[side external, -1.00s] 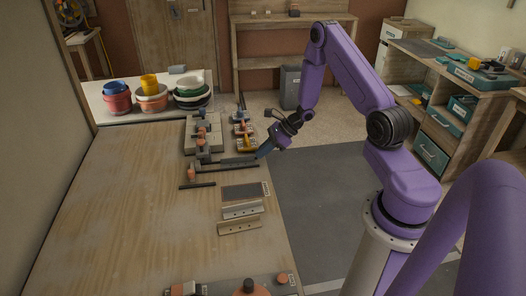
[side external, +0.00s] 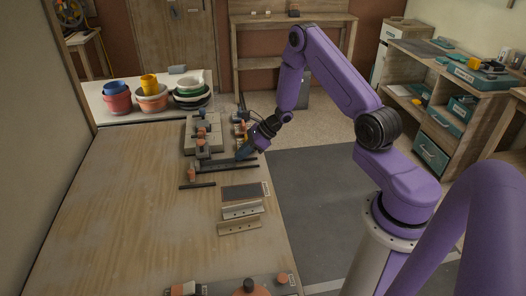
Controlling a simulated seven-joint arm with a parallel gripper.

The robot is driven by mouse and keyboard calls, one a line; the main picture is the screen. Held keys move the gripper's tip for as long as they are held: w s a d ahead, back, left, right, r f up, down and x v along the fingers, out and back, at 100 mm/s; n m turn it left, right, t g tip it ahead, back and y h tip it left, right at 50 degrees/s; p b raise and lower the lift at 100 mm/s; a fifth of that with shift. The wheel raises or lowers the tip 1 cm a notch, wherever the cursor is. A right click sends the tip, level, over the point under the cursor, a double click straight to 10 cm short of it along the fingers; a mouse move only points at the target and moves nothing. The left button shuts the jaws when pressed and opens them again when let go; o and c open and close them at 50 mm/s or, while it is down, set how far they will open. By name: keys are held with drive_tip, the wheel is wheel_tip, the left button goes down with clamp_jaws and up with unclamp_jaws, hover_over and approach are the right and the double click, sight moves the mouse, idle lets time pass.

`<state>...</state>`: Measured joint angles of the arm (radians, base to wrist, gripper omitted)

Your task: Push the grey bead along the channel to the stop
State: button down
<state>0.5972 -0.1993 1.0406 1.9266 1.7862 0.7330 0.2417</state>
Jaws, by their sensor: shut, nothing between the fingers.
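A long dark channel (side external: 222,168) lies on the wooden table, running left to right. A small orange-brown block (side external: 192,173) stands at its left end; I cannot tell if it is the stop. My gripper (side external: 241,156) is shut and points down and left, its tips at or just above the right half of the channel. The grey bead is too small or hidden to make out. I cannot tell whether the fingertips touch it.
A grey block fixture (side external: 204,146) with orange parts stands just behind the channel. A short dark bar (side external: 197,185), a dark plate (side external: 241,191) and metal brackets (side external: 242,210) lie in front. Stacked bowls (side external: 192,92) are at the back. The table's left side is clear.

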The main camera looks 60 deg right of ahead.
drive_tip(key=shift+d, duration=0.1)
drive_tip(key=s+d, duration=0.3)
drive_tip(key=shift+s+d+r, duration=0.1)
drive_tip(key=shift+r, duration=0.15)
drive_tip(key=v, duration=0.9)
drive_tip(key=s+a+r+n+g, duration=0.4)
drive_tip(key=s+a+r+n, duration=0.1)
drive_tip(key=a+n, duration=0.5)
drive_tip(key=s+a+r+n+g, duration=0.4)
drive_tip(key=a+n, duration=0.3)
drive_tip(key=a, duration=0.4)
drive_tip(key=s+a+r+n+t+h, duration=0.1)
drive_tip(key=s+r+n+h, duration=0.2)
drive_tip(key=s+n, duration=0.6)
drive_tip(key=s+a+r+n+h, duration=0.2)
drive_tip(key=s+r+n+h, duration=0.1)
drive_tip(key=s+n, duration=0.7)
drive_tip(key=r+n, duration=0.1)
drive_tip(key=n, duration=0.2)
drive_tip(key=shift+n+t, duration=0.3)
drive_tip(key=shift+t, duration=0.1)
